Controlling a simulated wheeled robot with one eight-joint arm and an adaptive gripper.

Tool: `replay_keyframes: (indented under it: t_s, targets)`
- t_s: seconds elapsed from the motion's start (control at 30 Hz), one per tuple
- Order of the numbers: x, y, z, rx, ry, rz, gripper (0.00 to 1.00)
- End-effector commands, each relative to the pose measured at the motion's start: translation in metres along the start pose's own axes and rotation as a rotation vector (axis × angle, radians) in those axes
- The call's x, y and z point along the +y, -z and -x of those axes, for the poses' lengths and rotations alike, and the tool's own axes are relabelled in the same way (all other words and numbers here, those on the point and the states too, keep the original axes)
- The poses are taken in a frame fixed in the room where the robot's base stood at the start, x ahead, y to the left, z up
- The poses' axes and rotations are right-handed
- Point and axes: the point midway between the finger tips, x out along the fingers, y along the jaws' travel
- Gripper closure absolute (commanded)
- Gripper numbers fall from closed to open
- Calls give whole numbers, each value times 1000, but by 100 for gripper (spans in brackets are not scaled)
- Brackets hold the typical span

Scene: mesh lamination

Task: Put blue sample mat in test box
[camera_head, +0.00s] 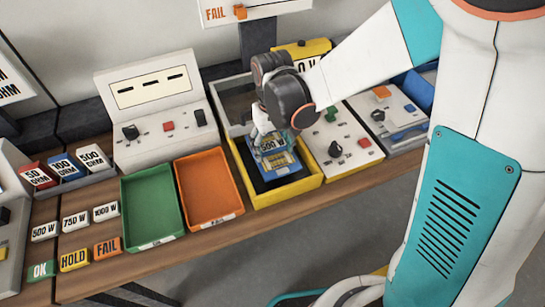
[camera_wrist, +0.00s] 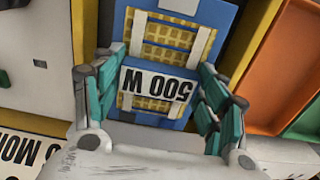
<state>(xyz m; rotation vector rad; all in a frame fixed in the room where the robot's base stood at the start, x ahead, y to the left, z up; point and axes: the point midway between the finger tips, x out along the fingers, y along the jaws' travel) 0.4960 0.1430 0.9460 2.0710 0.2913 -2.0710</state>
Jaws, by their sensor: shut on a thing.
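The blue sample mat (camera_head: 284,171), with a yellow grid and a "500 W" label, is at the opening of the yellow test box (camera_head: 291,194), which has a dark inside. My gripper (camera_head: 274,138) is above the box, shut on the mat. In the wrist view the mat (camera_wrist: 172,28) lies between the two teal fingers of my gripper (camera_wrist: 158,92), one at each side edge. The mat looks slightly turned against the box walls. I cannot tell whether it touches the box floor.
An orange tray (camera_head: 240,209) and a green tray (camera_head: 125,222) stand left of the box. A control panel (camera_head: 367,157) with knobs stands close on its right. A grey-white open frame (camera_head: 220,116) is behind it. Label blocks such as FAIL (camera_head: 107,248) lie at the left.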

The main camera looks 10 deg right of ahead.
Motion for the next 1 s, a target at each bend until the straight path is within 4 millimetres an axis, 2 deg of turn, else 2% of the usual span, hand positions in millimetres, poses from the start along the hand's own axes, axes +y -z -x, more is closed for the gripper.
replay_keyframes:
  t_s: [0.3,0.73,0.77,0.83,1.0]
  targets:
    - [0,0,-40,0,0,0,61]
    - [0,0,-44,0,0,0,61]
    - [0,0,-44,0,0,0,29]
    - [0,0,-43,0,0,0,14]
    - [0,0,-43,0,0,0,14]
